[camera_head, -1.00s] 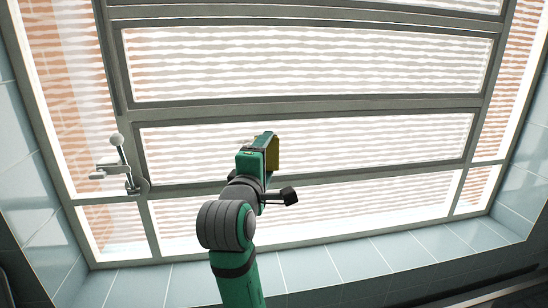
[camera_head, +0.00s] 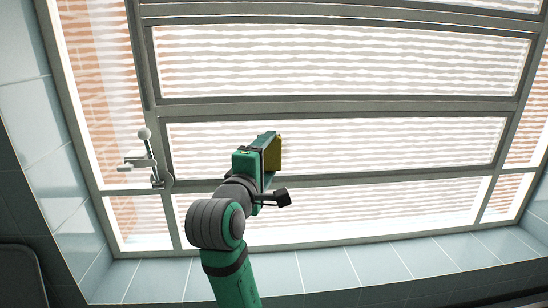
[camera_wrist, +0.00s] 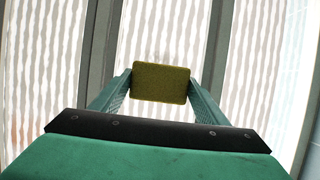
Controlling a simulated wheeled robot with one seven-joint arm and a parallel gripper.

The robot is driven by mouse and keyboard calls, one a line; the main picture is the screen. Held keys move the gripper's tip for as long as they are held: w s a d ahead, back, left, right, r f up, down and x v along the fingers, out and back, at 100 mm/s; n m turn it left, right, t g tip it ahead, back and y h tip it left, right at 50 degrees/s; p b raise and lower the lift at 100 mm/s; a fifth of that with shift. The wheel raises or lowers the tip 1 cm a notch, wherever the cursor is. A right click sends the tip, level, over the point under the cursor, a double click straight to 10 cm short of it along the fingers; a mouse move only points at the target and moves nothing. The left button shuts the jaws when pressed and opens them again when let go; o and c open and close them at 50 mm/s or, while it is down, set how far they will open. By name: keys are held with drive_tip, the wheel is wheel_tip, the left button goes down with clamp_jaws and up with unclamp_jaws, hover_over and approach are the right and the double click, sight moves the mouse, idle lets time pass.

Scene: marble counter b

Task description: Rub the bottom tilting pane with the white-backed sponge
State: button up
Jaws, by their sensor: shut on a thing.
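My gripper (camera_head: 267,150) is shut on the sponge (camera_head: 275,154), which shows as a yellow-olive block at the fingertips. In the wrist view the sponge (camera_wrist: 161,82) sits squarely between the two green fingers, its olive side facing the camera; no white backing shows. The bottom tilting pane (camera_head: 400,145) is the lower framed glass panel, left of its middle behind my gripper in the head view. In the wrist view a pane (camera_wrist: 165,35) lies behind the sponge between two grey bars. I cannot tell whether the sponge touches the glass.
A metal lever handle (camera_head: 150,160) sticks out at the pane's left end. Another tilting pane (camera_head: 340,62) is above, and a glazed strip (camera_head: 380,210) runs below. A tiled sill (camera_head: 400,255) lies under the window, and tiled wall (camera_head: 25,120) is at left.

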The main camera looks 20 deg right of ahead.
drive_tip(key=shift+s+d+r, duration=0.1)
drive_tip(key=shift+s+d, duration=0.6)
drive_tip(key=shift+d, duration=1.75)
drive_tip(key=shift+s+d+r, duration=0.1)
drive_tip(key=shift+s+d, duration=0.6)
drive_tip(key=shift+d, duration=1.7)
drive_tip(key=shift+s+d, duration=0.7)
drive_tip(key=shift+d, duration=1.75)
drive_tip(key=shift+w+a, duration=0.65)
drive_tip(key=shift+a, duration=1.6)
drive_tip(key=shift+w+a, duration=0.65)
drive_tip(key=shift+a, duration=1.6)
drive_tip(key=shift+w+a, duration=0.65)
drive_tip(key=shift+a, duration=1.6)
drive_tip(key=shift+w+a, duration=0.3)
drive_tip(key=shift+a, duration=0.55)
drive_tip(key=shift+w+a, duration=0.3)
drive_tip(key=shift+a, duration=0.5)
drive_tip(key=s+a, duration=0.1)
drive_tip(key=s, duration=0.5)
drive_tip(key=shift+a, duration=0.25)
